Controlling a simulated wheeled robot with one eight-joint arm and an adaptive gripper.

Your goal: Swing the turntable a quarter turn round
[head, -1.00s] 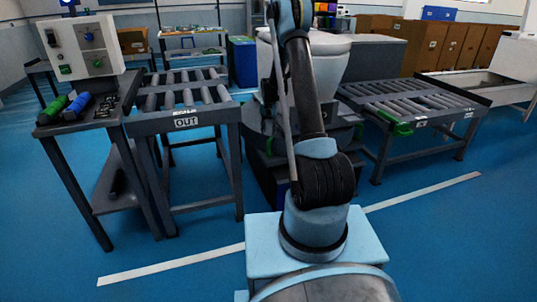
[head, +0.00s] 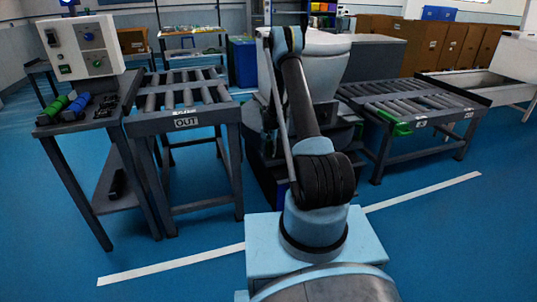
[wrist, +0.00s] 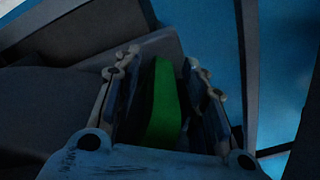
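The turntable (head: 262,148) is a dark, low stand in the middle of the head view, partly hidden behind my arm. A white toilet (head: 322,72) stands on it, also partly covered by my arm. In the head view my gripper is hidden. In the wrist view the two fingers of my gripper (wrist: 166,85) stand on either side of an upright green bar (wrist: 163,105). The bar lies between the finger pads. The picture is too dark to show whether both pads touch it.
A roller table marked OUT (head: 187,122) stands left of the turntable, and another roller table (head: 410,105) stands to its right. A bench (head: 75,130) with a control box (head: 83,47) is at far left. The blue floor in front is clear.

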